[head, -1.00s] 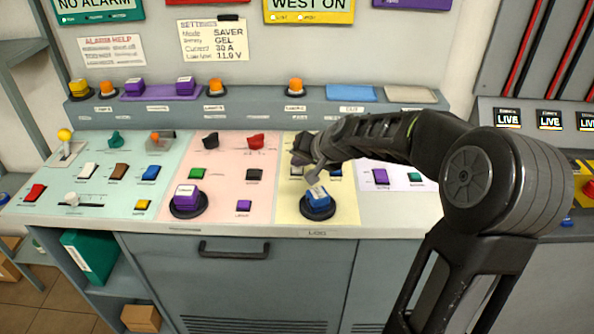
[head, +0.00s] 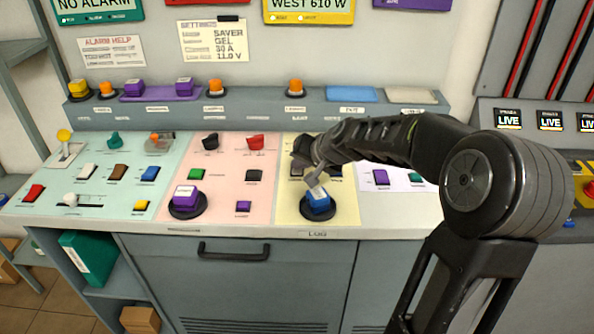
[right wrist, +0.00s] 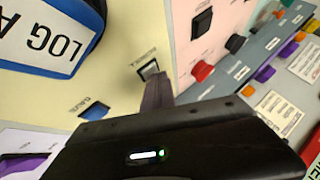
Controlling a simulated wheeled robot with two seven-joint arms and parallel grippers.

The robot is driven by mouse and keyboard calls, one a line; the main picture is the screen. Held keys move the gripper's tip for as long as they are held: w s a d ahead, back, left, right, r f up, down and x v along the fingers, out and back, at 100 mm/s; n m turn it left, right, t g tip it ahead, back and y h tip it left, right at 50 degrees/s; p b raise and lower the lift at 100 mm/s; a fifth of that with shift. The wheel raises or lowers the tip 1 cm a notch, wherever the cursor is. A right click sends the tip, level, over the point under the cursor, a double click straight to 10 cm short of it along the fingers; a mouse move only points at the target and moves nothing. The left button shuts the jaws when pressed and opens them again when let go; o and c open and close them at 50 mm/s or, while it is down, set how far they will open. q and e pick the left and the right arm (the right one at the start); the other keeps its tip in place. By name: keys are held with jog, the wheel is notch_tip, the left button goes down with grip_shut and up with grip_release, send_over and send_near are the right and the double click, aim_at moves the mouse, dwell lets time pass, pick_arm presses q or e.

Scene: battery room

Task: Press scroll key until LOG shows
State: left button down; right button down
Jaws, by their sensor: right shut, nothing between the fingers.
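The yellow display (head: 309,8) at the top reads "WEST 610 W". My right gripper (head: 314,180) is shut and empty, low over this panel. The key's label is too small to read surely. The blue block (right wrist: 55,40) there reads "LOG A", cut off. My left gripper is not in view.
A purple block (head: 186,196) stands on the pink panel to the left. A settings sheet (head: 212,40) hangs on the back wall. "LOG" is printed on the console's front edge (head: 317,234).

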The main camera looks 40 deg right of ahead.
aim_at(299, 173)
jog(key=shift+f, duration=0.15)
dwell(0.4)
jog(key=shift+r+p, duration=0.65)
jog(key=shift+r, duration=0.25)
jog(key=shift+r+p, duration=2.1)
jog(key=shift+r, duration=0.4)
jog(key=shift+r, duration=0.1)
